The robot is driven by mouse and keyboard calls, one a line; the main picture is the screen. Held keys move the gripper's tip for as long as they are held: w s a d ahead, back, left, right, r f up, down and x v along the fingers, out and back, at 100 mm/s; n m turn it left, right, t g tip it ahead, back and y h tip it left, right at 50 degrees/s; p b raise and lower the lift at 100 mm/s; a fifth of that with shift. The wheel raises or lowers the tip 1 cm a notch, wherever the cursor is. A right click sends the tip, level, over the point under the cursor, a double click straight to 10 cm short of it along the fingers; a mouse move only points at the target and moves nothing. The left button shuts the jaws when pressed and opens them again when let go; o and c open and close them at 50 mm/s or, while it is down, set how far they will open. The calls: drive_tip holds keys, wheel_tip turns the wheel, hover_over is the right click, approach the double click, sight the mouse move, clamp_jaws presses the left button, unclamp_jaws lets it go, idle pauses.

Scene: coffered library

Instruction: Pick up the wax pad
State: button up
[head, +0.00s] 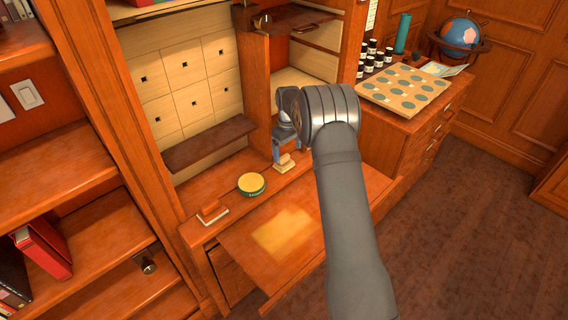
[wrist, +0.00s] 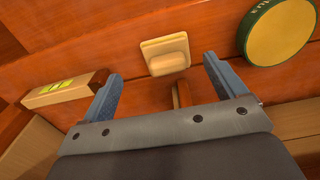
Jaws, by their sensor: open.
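A small cream pad with a raised block handle, which looks like the wax pad (head: 284,164), lies on the wooden ledge just below my gripper (head: 286,147) in the head view. In the wrist view the pad (wrist: 165,54) lies just beyond and between the fingertips of my gripper (wrist: 162,70). The jaws are open and empty, with a finger to either side of the pad's line. I cannot tell the exact height of the fingers above it. My arm hides part of the ledge in the head view.
A round green tin with a yellow top (head: 251,184) sits left of the pad, and an orange-brown handled block (head: 212,212) farther left. A fold-down board with a pale patch (head: 283,231) is clear.

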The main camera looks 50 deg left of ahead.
sight(285, 157)
drive_tip(key=shift+s+a+f, duration=0.1)
drive_tip(key=shift+s+f, duration=0.05)
drive_tip(key=shift+f, duration=0.8)
drive_tip(key=shift+s+a+f, duration=0.1)
drive_tip(key=shift+f, duration=0.8)
drive_tip(key=shift+s+a+f, duration=0.1)
drive_tip(key=shift+s+f, duration=0.05)
drive_tip(key=shift+f, duration=0.8)
drive_tip(key=c, duration=1.2)
drive_tip(key=shift+o, duration=0.2)
drive_tip(key=shift+r, duration=0.15)
wheel_tip(285, 157, up, 4)
drive_tip(key=shift+w+d+r, duration=0.1)
drive_tip(key=shift+r, duration=0.05)
drive_tip(key=w+d+r, duration=0.4)
drive_tip(key=d+r, duration=0.2)
drive_tip(key=d, duration=0.4)
drive_tip(key=shift+w+d+r, duration=0.2)
drive_tip(key=shift+w, duration=0.15)
